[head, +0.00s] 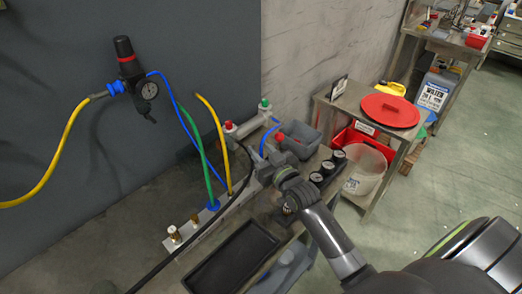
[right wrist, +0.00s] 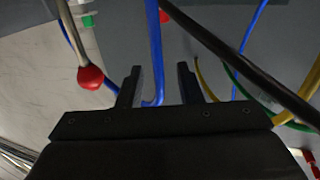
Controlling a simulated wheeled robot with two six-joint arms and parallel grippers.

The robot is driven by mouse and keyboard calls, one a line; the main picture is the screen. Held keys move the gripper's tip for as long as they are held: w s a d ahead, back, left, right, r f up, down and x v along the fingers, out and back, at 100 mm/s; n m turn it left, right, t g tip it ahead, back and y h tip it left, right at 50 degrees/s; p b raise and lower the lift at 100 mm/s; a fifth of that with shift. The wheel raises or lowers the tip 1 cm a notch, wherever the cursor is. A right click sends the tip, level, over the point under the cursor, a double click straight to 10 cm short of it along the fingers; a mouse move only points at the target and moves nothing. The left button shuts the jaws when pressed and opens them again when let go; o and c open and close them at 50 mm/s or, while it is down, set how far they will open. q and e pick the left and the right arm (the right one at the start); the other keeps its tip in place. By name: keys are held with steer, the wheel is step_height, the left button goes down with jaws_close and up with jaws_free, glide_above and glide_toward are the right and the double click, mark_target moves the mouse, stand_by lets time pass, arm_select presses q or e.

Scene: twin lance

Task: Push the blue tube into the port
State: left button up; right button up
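A short blue tube (head: 264,139) curves beside the valves in the head view, just beyond my right gripper (head: 266,170). In the right wrist view a blue tube (right wrist: 154,50) runs down between the two fingers of my right gripper (right wrist: 160,85), with gaps on both sides. The fingers are apart. The tube's lower end bends near the palm. A pale manifold bar (head: 184,243) carries brass fittings (head: 195,218) and a blue fitting (head: 213,206) where another blue tube meets it. I cannot tell which port is meant. My left gripper is not in view.
A regulator with a gauge (head: 148,90) hangs on the wall. Green (head: 190,130), yellow (head: 216,120) and black hoses cross nearby. Red-knobbed (right wrist: 91,77) and green-knobbed valves stand close by. A black tray (head: 232,262) lies in front; a grey bin (head: 300,136) is behind.

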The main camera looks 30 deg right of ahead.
step_height(320, 180, up, 10)
stand_by(0.5)
stand_by(0.5)
